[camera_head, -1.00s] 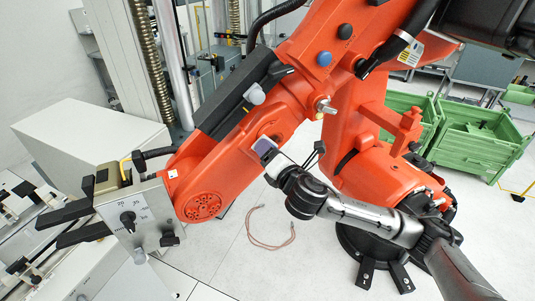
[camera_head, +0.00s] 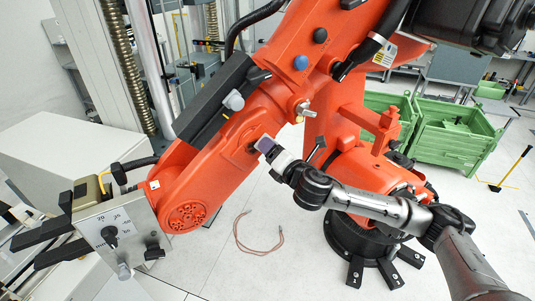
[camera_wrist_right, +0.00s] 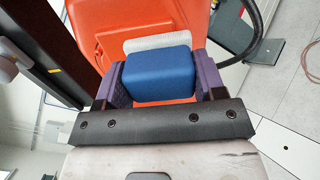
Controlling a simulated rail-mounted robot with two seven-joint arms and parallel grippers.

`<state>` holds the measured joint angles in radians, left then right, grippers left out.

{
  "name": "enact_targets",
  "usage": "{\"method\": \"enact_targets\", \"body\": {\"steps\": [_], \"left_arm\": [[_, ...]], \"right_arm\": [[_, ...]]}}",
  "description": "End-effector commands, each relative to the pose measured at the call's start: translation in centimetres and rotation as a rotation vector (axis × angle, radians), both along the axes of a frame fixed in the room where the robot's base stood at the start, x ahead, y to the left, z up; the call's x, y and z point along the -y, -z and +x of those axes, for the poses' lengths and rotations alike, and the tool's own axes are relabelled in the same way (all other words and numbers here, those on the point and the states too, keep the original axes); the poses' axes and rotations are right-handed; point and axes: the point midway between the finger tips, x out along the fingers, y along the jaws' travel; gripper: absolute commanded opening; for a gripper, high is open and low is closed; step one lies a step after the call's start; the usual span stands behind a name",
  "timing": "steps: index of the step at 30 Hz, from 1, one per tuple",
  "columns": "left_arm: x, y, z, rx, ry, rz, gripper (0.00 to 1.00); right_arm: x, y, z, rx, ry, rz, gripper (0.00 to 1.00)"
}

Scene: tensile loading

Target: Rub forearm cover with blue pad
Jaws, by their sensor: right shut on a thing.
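The orange forearm cover (camera_head: 215,160) of the large robot runs diagonally through the head view. It also fills the top of the right wrist view (camera_wrist_right: 180,22). My right gripper (camera_head: 266,145) is at the right edge of the forearm, just below a silver fitting. In the right wrist view the two purple fingers (camera_wrist_right: 160,80) are shut on the blue pad (camera_wrist_right: 158,78), a blue block with a white ribbed layer on its far side. The white layer faces the orange surface; I cannot tell whether they touch. The pad is mostly hidden in the head view. My left gripper is not in view.
A grey dial box (camera_head: 112,225) with black jaws is at the forearm's lower end. A testing frame column (camera_head: 150,70) and white cabinet (camera_head: 65,165) stand left. A brown cable loop (camera_head: 258,248) lies on open floor. Green crates (camera_head: 450,130) stand right.

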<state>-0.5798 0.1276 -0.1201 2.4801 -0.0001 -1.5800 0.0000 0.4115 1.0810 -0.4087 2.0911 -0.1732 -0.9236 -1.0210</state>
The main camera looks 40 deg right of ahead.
Motion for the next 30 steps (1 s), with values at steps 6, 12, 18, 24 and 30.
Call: {"method": "enact_targets", "body": {"steps": [6,12,18,24,30], "left_arm": [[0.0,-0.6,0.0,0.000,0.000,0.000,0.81],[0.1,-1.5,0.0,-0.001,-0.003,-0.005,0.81],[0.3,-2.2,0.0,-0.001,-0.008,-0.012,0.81],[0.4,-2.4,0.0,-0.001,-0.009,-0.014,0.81],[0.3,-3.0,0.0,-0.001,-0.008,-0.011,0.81]], "right_arm": [[0.2,-0.1,0.0,-0.002,0.004,0.000,0.45],[-1.3,-0.2,0.3,0.000,0.001,0.003,0.45],[-2.8,-0.2,0.5,0.000,0.001,0.002,0.45],[-3.4,0.0,0.6,-0.001,0.002,0.000,0.45],[-4.4,-0.2,0.9,0.001,0.001,0.003,0.45]]}}
